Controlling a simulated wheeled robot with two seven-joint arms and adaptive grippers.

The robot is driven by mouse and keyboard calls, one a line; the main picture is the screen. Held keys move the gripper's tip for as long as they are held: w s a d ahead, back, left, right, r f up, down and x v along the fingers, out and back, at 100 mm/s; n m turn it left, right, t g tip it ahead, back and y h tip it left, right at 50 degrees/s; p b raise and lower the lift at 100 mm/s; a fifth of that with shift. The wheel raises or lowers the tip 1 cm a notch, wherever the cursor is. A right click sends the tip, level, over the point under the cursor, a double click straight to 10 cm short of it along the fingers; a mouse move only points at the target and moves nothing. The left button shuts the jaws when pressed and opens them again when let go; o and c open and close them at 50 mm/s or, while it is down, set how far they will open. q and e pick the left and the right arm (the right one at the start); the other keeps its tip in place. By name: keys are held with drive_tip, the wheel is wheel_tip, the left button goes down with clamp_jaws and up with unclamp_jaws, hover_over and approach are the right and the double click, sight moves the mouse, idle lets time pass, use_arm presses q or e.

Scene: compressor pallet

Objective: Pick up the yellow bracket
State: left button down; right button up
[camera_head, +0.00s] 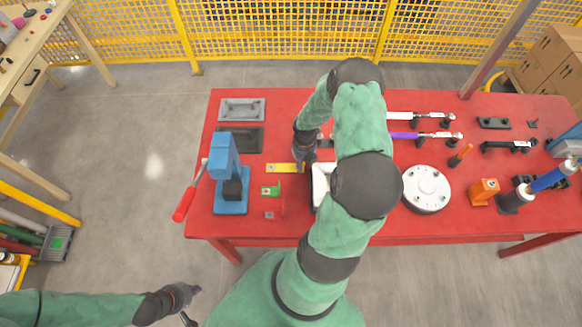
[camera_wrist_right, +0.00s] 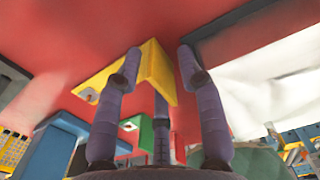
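The yellow bracket (camera_head: 280,168) lies on the red table in the head view, with my right gripper (camera_head: 305,165) at its right end. In the right wrist view the yellow bracket (camera_wrist_right: 150,70) shows a flat part with a hole and a bent part. The bent part lies between the spread fingers of my right gripper (camera_wrist_right: 160,55). A gap shows between it and the right finger; contact at the left finger cannot be told. My left gripper (camera_head: 193,305) is low at the left, off the table, open and empty.
A green bracket (camera_head: 271,190) lies close to the yellow one. A blue press (camera_head: 222,160) with a red handle stands to the left. A white bin (camera_head: 321,183) is just right of my right gripper, partly hidden by my arm. A white round flange (camera_head: 427,188) lies further right.

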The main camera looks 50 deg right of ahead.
clamp_jaws()
drive_tip(key=shift+r, duration=0.1)
